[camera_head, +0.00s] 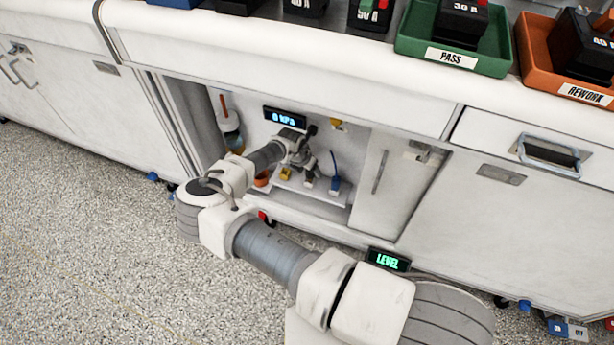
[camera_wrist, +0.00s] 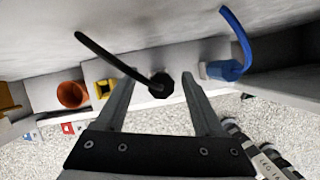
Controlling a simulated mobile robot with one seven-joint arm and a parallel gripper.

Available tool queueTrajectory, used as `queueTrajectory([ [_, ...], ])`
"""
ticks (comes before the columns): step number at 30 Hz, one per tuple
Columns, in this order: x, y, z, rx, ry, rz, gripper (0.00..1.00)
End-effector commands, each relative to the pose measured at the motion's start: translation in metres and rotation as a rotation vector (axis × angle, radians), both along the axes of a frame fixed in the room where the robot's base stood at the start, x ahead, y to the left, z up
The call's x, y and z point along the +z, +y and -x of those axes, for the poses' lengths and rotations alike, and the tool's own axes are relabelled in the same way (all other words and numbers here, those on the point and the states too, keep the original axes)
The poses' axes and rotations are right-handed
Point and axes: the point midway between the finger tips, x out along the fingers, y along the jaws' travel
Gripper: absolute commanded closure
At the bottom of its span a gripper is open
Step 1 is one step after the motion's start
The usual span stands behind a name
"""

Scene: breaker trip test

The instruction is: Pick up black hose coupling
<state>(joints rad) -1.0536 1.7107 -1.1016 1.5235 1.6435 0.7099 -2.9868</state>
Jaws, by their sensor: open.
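The black hose coupling (camera_wrist: 161,86) shows in the wrist view as a dark knob with a curved black hose rising to the upper left. It stands in a row of fittings along a pale ledge. My gripper (camera_wrist: 157,79) is open, with one finger on each side of the coupling in the picture. Gaps show between the coupling and both fingers, and I cannot tell how far it is in depth. In the head view my gripper (camera_head: 303,163) is inside the open cabinet bay, and my wrist hides much of the coupling's area.
A blue coupling with a blue hose (camera_wrist: 225,70) stands close right of my gripper. A yellow fitting (camera_wrist: 104,88) and an orange cup (camera_wrist: 72,95) stand to the left. The bay has a "0 kPa" display (camera_head: 285,118) above and a cabinet door (camera_head: 385,185) at right.

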Motion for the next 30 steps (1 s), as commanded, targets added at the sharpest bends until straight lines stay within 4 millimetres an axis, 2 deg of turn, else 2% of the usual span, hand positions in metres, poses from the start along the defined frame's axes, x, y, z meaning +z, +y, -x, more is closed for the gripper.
queueTrajectory([
  [8, -0.0007, -0.0007, 0.0002, 0.001, 0.000, 0.000, 0.30],
  [18, -0.0006, -0.0006, 0.0001, 0.001, 0.000, 0.000, 0.91],
  [20, -0.0006, -0.0006, 0.0001, 0.001, 0.000, 0.000, 1.00],
  [30, 0.0000, -0.0004, -0.0001, 0.000, -0.001, -0.001, 1.00],
])
